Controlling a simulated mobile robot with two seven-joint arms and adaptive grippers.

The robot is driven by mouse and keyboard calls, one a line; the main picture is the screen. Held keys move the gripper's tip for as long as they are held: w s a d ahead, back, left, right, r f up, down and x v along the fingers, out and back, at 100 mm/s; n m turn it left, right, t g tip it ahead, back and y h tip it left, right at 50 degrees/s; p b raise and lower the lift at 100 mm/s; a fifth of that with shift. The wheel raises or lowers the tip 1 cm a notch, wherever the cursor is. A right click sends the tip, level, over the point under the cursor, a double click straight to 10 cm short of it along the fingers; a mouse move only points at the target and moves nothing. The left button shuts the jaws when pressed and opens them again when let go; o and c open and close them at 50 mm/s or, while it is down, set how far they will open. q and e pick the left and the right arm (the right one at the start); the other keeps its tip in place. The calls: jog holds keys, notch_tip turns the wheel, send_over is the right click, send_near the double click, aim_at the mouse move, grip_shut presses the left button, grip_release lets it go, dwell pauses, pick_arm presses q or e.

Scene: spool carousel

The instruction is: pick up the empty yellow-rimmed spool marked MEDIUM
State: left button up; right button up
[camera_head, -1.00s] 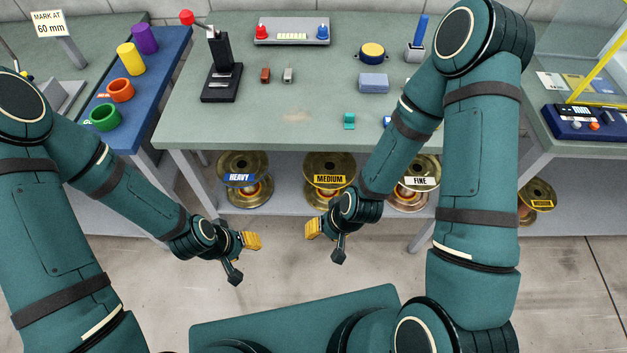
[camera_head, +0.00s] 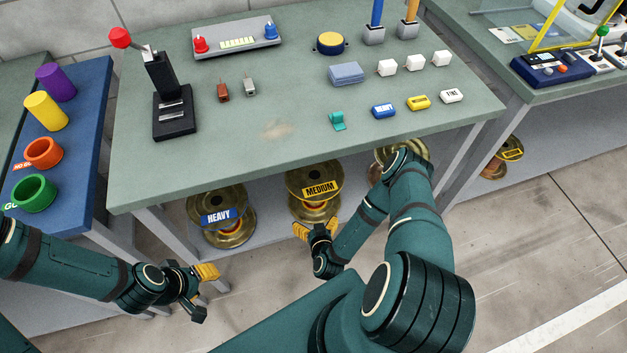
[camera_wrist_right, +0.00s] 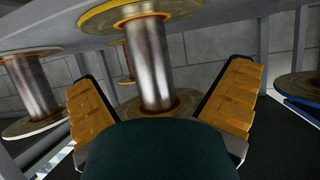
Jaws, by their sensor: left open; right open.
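The spool marked MEDIUM (camera_head: 313,168) stands on the shelf under the middle bench, its yellow label facing up front. In the right wrist view its bare metal core (camera_wrist_right: 152,62) and yellow-rimmed flange (camera_wrist_right: 98,20) show, and no winding is seen on the core. My right gripper (camera_head: 316,229) is open at the front of this spool. In its wrist view the open yellow-padded fingers (camera_wrist_right: 160,92) lie on either side of the core; contact cannot be told. My left gripper (camera_head: 205,292) is open and empty at the lower left, away from the spools.
The HEAVY spool (camera_head: 210,199) stands left of MEDIUM. Another spool (camera_head: 415,149) to the right is partly hidden by my right arm. A yellow-labelled spool (camera_head: 498,163) stands further right. The bench top (camera_head: 225,140) overhangs the shelf. Open floor (camera_head: 540,240) lies at right.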

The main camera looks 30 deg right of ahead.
jog(key=shift+m+h, duration=0.3)
jog(key=shift+h, duration=0.6)
jog(key=w+d, duration=0.1)
jog(key=w, duration=0.1)
jog(key=w+d+b, duration=0.1)
jog(key=w+d, duration=0.1)
jog(key=w+d+f+b, duration=0.1)
jog(key=w, duration=0.1)
jog(key=shift+w+d, duration=0.35)
jog(key=w, duration=0.1)
jog(key=w+d, duration=0.1)
jog(key=w, duration=0.1)
jog(key=shift+w+d+f+b, duration=0.1)
jog(key=shift+w+d+b, duration=0.15)
jog(key=shift+b, duration=0.1)
jog(key=shift+w+d+f+b, duration=0.15)
jog(key=shift+w+d+b, duration=0.15)
jog(key=shift+w, duration=0.2)
pick_arm(q)
jog(key=f, duration=0.1)
jog(key=w+f, duration=0.1)
jog(key=f, duration=0.1)
jog(key=shift+w+f, duration=0.15)
jog(key=shift+f, duration=0.05)
pick_arm(e)
jog(key=c, duration=1.3)
